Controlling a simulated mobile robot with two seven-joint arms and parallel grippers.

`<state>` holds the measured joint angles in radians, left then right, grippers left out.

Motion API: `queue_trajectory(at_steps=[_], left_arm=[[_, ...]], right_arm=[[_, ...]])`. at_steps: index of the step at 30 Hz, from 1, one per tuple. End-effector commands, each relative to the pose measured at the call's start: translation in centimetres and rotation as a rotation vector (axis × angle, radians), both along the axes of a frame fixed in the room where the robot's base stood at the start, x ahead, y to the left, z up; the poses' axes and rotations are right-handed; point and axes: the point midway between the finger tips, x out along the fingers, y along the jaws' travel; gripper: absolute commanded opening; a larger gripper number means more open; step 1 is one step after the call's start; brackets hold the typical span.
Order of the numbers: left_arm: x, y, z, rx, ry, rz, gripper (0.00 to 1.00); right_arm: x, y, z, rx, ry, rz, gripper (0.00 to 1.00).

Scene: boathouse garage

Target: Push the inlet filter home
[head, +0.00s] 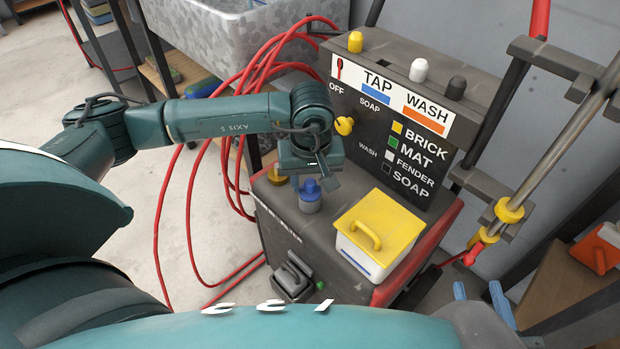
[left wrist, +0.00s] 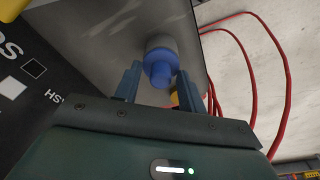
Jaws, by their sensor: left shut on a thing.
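The inlet filter (head: 310,187) is a blue knob-topped piece standing upright in a grey collar on the washer's dark top deck. In the left wrist view the blue filter (left wrist: 161,72) sits between my left fingers. My left gripper (head: 311,176) reaches down from above and is shut on the filter's knob; its fingers partly hide it in the head view. How deep the filter sits in its collar I cannot tell. My right gripper (head: 480,287) shows at the bottom right, fingers apart and empty, away from the washer.
A white box with a yellow handled lid (head: 376,224) stands right of the filter. The labelled panel (head: 385,125) rises behind it. Red hose (head: 190,215) loops at the left. A metal lance (head: 545,150) with yellow clips stands at the right.

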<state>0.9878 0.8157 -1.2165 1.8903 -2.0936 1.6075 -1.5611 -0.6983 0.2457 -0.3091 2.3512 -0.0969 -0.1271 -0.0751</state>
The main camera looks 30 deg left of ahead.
Motion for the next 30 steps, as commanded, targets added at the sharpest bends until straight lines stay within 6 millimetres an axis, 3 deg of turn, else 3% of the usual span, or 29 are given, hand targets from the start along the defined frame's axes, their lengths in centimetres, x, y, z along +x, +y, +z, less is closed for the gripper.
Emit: queue_trajectory(at_steps=[3,4,13,24,30], left_arm=[[0.0,0.0,-0.3,0.0,0.0,0.0,0.18],[0.0,0.0,-0.2,0.0,0.0,0.0,0.42],[0.0,0.0,-0.2,0.0,0.0,0.0,0.66],[0.0,0.0,-0.2,0.0,0.0,0.0,0.66],[-0.3,-0.3,4.3,-0.002,-0.006,-0.002,0.66]], right_arm=[[0.0,0.0,-0.4,0.0,0.0,0.0,0.36],[0.0,0.0,-0.3,0.0,0.0,0.0,0.36],[0.0,0.0,-0.2,0.001,0.001,0.0,0.36],[0.0,0.2,0.5,0.004,-0.047,0.011,0.36],[0.0,-0.1,0.7,0.0,0.023,-0.005,0.36]])
